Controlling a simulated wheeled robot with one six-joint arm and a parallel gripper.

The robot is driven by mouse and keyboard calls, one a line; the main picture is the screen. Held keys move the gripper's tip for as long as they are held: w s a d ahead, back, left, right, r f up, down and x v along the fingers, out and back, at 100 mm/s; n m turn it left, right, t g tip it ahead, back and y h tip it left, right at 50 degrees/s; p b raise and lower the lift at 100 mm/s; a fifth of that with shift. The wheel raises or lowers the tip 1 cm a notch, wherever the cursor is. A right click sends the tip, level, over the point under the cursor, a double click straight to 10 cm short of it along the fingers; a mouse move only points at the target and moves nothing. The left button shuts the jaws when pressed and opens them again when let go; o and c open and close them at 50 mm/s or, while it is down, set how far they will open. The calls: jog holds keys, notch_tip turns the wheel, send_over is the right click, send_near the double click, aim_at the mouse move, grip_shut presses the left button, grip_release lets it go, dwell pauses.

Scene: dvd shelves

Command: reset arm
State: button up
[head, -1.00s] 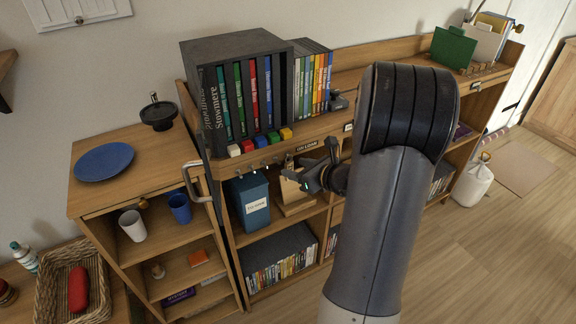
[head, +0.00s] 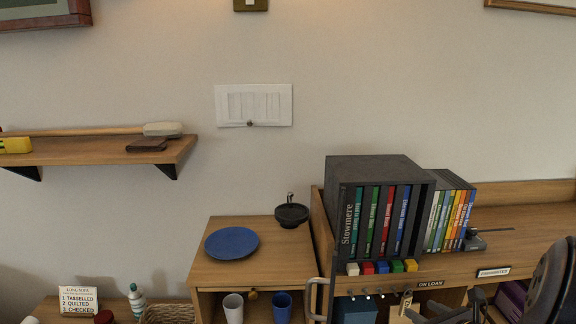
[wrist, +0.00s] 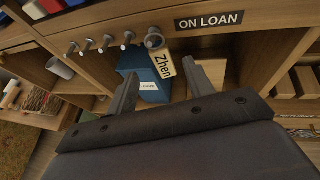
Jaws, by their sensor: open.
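My gripper (wrist: 162,72) is open in the wrist view, with its two fingers spread and nothing between the tips. It faces the shelf front below the ON LOAN label (wrist: 209,20). A pale tag reading "Zhen" (wrist: 164,66) hangs from the rightmost peg in view, beyond the fingertips; I cannot tell whether they touch it. In the head view my arm (head: 556,285) is cut off at the lower right, with part of my gripper (head: 445,316) at the bottom edge, close to the shelf front. Most of the arm is out of frame.
A blue box (wrist: 150,84) stands in the compartment behind the fingers. A row of pegs (wrist: 108,41) sticks out from the shelf edge. On top stand the dark disc case (head: 381,212) and coloured blocks (head: 382,267). A blue plate (head: 231,243) lies on the left cabinet.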

aim_at(405, 304)
jog(key=x, duration=0.8)
jog(key=shift+w+f, duration=0.1)
jog(key=shift+w, duration=0.1)
jog(key=shift+w+a+p, duration=0.1)
jog(key=shift+w+p, duration=0.05)
jog(key=shift+p, duration=0.15)
jog(key=shift+s+r, duration=0.2)
jog(key=shift+s, duration=0.9)
